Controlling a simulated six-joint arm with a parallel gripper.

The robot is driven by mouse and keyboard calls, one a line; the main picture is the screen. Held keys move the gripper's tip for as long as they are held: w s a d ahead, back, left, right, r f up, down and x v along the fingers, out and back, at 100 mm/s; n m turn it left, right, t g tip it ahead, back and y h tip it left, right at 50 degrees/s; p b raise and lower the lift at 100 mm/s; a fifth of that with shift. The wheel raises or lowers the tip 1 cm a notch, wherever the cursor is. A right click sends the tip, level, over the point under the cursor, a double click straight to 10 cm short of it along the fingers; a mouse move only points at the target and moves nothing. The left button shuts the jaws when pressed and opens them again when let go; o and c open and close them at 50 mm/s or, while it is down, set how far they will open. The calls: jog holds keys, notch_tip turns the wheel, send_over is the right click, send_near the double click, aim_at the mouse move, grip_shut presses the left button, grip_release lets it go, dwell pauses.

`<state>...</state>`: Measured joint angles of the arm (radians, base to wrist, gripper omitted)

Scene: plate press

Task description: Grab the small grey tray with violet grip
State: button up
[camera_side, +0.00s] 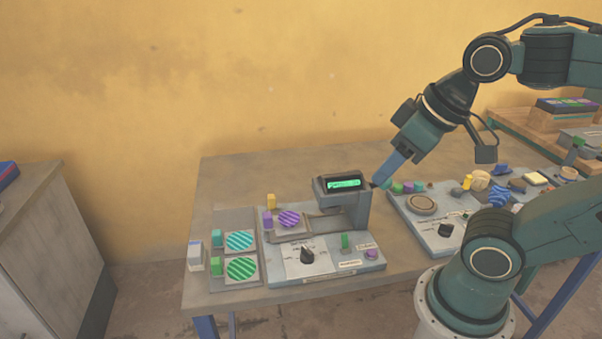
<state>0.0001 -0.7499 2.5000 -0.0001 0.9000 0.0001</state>
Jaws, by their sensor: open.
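The small grey tray (304,233) carries a violet grip (268,221) at its left end and a violet striped disc (289,219). It sits on the left part of the press (281,275), left of the press's upright head. My gripper (383,183) points down and left, just right of the press head and well right of the tray. It is open, with nothing visible held; the finger gap is hard to see from this side. The tray's right end lies close to the press head.
The press head (361,208) with a green display stands between my gripper and the tray. Trays with a teal grip (216,238) and a green grip (216,267) lie at left. A yellow block (271,201) stands behind the violet grip. A second grey device (424,230) and loose items crowd the right.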

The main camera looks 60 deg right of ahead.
jog(key=shift+o, duration=0.6)
jog(key=shift+w, duration=0.1)
jog(key=w+d+f+n+g+h, duration=0.15)
jog(key=w+f+n+h, duration=0.35)
jog(key=w+f+n, duration=0.55)
jog(key=shift+w+a+f+n+t+h, duration=0.9)
jog(key=shift+w+f+n, duration=1)
jog(key=shift+n, duration=0.85)
jog(key=shift+w+a+f+n+t+h, duration=0.65)
jog(key=shift+w+a+f+n+t, duration=0.45)
jog(key=shift+w+f+n, duration=1.25)
jog(key=shift+w+a+f+n+t+h, duration=0.75)
jog(key=shift+w+a+f+n, duration=0.7)
jog(key=shift+n, duration=1.7)
jog(key=shift+s+d+f, duration=0.2)
jog(key=shift+d+f, duration=0.1)
jog(key=shift+d, duration=0.05)
